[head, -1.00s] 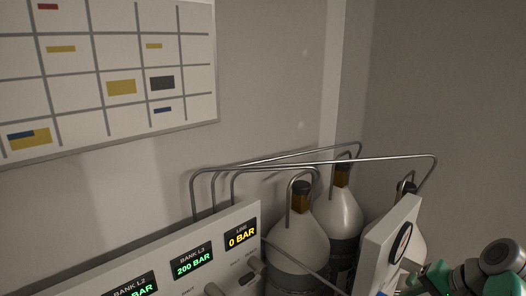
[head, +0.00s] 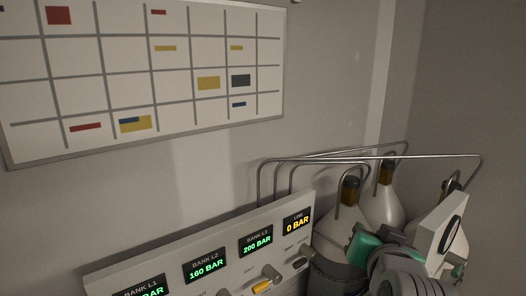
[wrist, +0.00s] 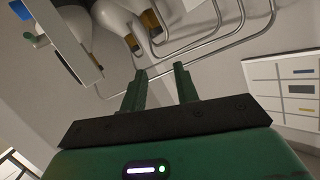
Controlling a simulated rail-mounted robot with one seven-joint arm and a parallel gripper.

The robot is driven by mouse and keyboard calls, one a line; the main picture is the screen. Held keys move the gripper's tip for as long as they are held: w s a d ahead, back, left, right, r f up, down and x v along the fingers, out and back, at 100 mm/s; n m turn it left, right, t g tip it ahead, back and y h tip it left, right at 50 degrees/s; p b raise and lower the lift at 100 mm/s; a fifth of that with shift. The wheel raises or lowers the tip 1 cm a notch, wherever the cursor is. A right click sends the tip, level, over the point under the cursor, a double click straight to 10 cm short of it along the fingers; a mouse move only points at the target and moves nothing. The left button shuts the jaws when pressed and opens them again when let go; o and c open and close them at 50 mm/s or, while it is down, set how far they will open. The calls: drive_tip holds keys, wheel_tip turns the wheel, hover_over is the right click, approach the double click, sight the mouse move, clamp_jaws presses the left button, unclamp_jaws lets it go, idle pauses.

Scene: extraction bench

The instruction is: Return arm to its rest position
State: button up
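My gripper (wrist: 159,70) shows in the wrist view, with two green fingers standing apart and nothing between them. It is open and empty. Beyond the fingers are bent metal pipes and the pale wall. In the head view, green and grey parts of my arm fill the lower right, in front of the gas cylinders. I cannot tell the fingers there.
A whiteboard (head: 60,95) hangs on the wall.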

drive_tip(key=s+a+r+n+t+y, duration=0.1)
drive_tip(key=s+a+r+n+t, duration=0.3)
drive_tip(key=s+a+r, duration=0.55)
drive_tip(key=s+a+r+n+t+y, duration=0.2)
drive_tip(key=s+a+r+t, duration=0.45)
drive_tip(key=s+a, duration=0.5)
wheel_tip(320, 180, up, 15)
drive_tip(key=s+a+p, duration=0.1)
drive_tip(key=s+p, duration=0.1)
drive_tip(key=p, duration=1.1)
drive_tip(key=shift+a+r+y, duration=0.2)
drive_tip(key=shift+a+y, duration=0.1)
drive_tip(key=shift+a, duration=0.1)
